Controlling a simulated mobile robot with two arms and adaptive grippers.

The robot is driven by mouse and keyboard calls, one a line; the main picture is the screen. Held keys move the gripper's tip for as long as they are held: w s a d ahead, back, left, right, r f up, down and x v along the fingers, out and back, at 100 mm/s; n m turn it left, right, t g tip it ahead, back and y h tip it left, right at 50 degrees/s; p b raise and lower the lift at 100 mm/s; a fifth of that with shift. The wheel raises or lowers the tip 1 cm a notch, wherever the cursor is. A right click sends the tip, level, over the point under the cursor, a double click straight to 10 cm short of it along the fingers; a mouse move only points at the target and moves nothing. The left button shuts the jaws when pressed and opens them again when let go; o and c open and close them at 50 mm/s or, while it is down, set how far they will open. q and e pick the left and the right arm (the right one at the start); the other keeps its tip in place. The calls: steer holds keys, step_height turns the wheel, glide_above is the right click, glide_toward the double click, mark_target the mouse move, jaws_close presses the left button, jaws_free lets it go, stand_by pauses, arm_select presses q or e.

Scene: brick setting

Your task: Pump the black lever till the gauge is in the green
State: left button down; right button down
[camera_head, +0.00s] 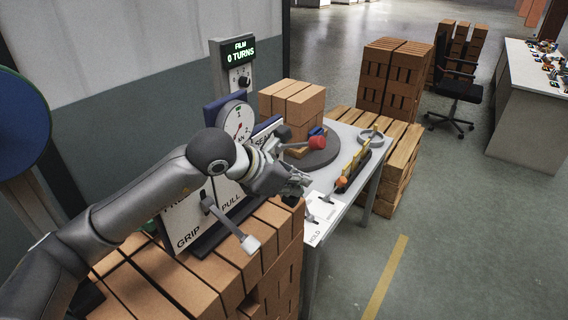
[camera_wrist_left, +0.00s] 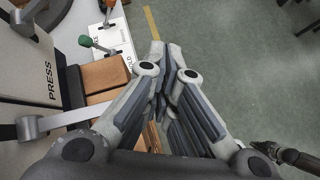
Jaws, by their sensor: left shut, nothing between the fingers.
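The gauge (camera_head: 236,121) is a round white dial with a red needle on the upright panel; my arm covers its lower part, and I cannot make out a green zone under the needle. My left gripper (camera_head: 299,184) is shut and empty in front of the panel. In the left wrist view its closed fingers (camera_wrist_left: 170,72) point out over the floor, apart from any lever. I cannot pick out the black lever with certainty; a dark knob (camera_head: 284,132) shows just above the gripper, and my arm hides part of the panel.
A lever with a pale grey tip (camera_head: 251,244) sticks out below, by the words GRIP and PULL. A red-knobbed lever (camera_head: 317,142) is near a dark turntable (camera_head: 318,158). A green knob (camera_wrist_left: 85,41) shows in the wrist view. Stacked bricks (camera_head: 168,284) stand under the panel.

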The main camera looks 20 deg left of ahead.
arm_select(q)
steer(key=shift+s+d+f+b, duration=0.15)
steer(key=shift+d+f+b, duration=0.15)
steer(key=shift+f+b, duration=0.4)
stand_by(0.6)
stand_by(0.5)
steer(key=shift+a+r+p, duration=0.25)
steer(key=shift+r+p, duration=0.2)
steer(key=shift+r, duration=0.3)
steer(key=shift+w+a+r+p, duration=0.25)
steer(key=shift+a+r, duration=0.1)
steer(key=shift+r, duration=0.2)
steer(key=shift+w+a+r+p, duration=0.1)
steer(key=shift+a+r+p, duration=0.2)
steer(key=shift+r, duration=0.25)
step_height(320, 180, up, 6)
steer(key=w+a+p, duration=0.1)
steer(key=a+p, duration=0.1)
steer(key=a, duration=0.1)
steer(key=shift+r+p, duration=0.2)
steer(key=shift+p, duration=0.2)
steer(key=shift+w, duration=0.1)
steer(key=r, duration=0.1)
steer(key=a+r+p, duration=0.1)
steer(key=r, duration=0.1)
steer(key=a+r+p, duration=0.1)
steer(key=shift+w+r, duration=0.25)
steer(key=shift+w, duration=0.1)
